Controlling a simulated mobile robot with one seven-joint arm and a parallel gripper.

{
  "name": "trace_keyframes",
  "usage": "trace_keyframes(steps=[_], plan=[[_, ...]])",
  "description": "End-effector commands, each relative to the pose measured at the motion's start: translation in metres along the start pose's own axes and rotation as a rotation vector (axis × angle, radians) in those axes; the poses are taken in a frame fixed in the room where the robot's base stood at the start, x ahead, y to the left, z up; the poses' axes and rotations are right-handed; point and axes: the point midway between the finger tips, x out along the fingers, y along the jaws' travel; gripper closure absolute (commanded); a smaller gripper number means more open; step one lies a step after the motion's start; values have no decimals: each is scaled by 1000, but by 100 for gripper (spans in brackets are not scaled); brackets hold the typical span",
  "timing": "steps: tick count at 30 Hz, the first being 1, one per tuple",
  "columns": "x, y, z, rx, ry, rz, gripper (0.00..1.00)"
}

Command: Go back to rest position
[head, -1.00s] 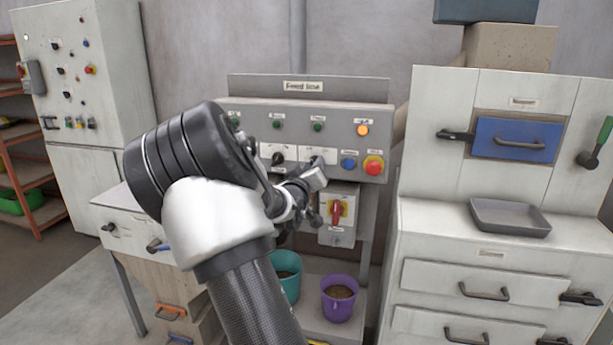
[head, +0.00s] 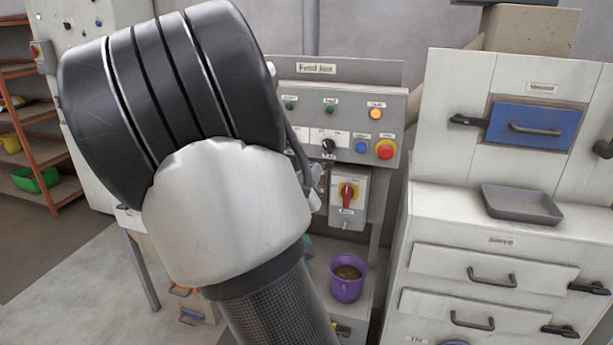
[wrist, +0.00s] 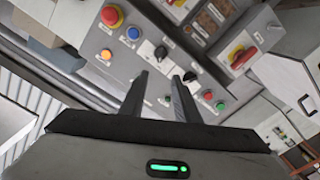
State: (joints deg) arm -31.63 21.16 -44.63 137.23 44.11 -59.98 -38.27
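My gripper (wrist: 160,77) shows in the wrist view with its two dark fingers apart and nothing between them. Behind it is the grey Feed line panel, tilted in that view, with a black selector knob (wrist: 161,52), a red button (wrist: 112,16) and a blue button (wrist: 133,33). In the head view my raised arm covers the left part of the Feed line panel (head: 350,92) and hides the gripper almost wholly. The panel's black knob (head: 328,146) and its lit orange lamp (head: 376,113) are in plain sight there.
A red-and-yellow rotary switch (head: 347,194) sits below the panel. A purple bucket (head: 346,288) of pellets stands under it. At right is a white cabinet (head: 450,215) with drawers and a grey tray (head: 522,217). Shelves (head: 62,165) stand at far left, with open floor before them.

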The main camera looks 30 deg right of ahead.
Motion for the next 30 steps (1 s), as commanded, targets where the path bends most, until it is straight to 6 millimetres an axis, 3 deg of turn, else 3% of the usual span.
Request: trace_keyframes(steps=[15,20,23,25,28,30], plan=[[0,-1,0,8,-5,-9,71],[-11,-24,-6,132,-106,-182,71],[-42,-52,-26,268,-219,-413,71],[-79,-67,-50,342,-299,-597,71],[-143,-69,-82,378,-400,-829,71],[-190,-57,-99,352,-463,-955,71]])
